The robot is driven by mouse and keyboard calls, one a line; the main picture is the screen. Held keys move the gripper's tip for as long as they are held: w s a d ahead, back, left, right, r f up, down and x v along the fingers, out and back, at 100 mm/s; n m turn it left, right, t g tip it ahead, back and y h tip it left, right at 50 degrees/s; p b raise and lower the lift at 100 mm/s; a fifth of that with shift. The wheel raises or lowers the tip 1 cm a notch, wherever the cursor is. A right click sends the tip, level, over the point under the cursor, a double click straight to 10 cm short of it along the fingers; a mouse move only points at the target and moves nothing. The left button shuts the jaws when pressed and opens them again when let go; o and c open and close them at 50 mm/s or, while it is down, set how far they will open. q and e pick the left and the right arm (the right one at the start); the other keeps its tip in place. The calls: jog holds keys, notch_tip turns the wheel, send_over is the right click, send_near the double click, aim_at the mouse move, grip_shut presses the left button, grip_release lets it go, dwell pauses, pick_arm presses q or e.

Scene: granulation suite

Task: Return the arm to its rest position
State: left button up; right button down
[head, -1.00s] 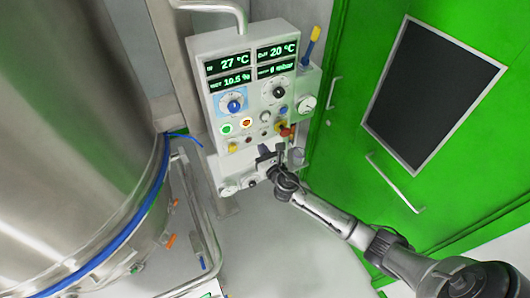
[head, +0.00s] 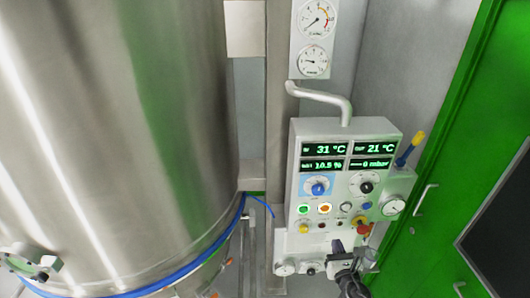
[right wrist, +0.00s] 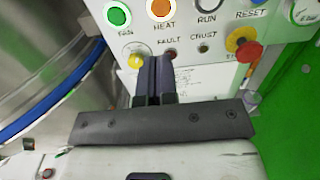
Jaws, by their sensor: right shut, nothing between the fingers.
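My right gripper (head: 337,246) is in front of the lower part of the grey control panel (head: 346,133), below its buttons. In the right wrist view the dark fingers (right wrist: 155,65) are together and empty, pointing up the panel between the yellow button (right wrist: 139,56) and the FAULT lamp (right wrist: 170,54). I cannot tell whether the fingertips touch the panel. My right arm comes in from the bottom edge. My left gripper is not in view.
A large steel vessel (head: 110,120) with a blue band fills the left. A green door (head: 440,150) with a dark window (head: 500,235) stands at right. The red emergency button (head: 362,229) on its yellow base and a gauge (head: 393,205) lie to the gripper's right.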

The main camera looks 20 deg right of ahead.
jog(key=s+d+m+g+h, duration=0.2)
jog(key=d+m+g+h, duration=0.15)
jog(key=m, duration=0.95)
jog(key=s+a+r+m+g+y+p, duration=0.2)
jog(key=s+a+m+g+y, duration=0.2)
jog(key=s+a+m, duration=0.6)
jog(key=s+a+r+m+g+y+p, duration=0.2)
jog(key=s+a+m+g+y, duration=0.15)
jog(key=s+a+m, duration=0.55)
jog(key=s+f+n+g+p, duration=0.1)
jog(key=s+f+g+p, duration=0.1)
jog(key=s, duration=1.3)
jog(key=shift+f+g+y+p, duration=0.4)
jog(key=shift+f+p, duration=0.3)
jog(key=shift+f, duration=0.1)
jog(key=shift+a, duration=0.1)
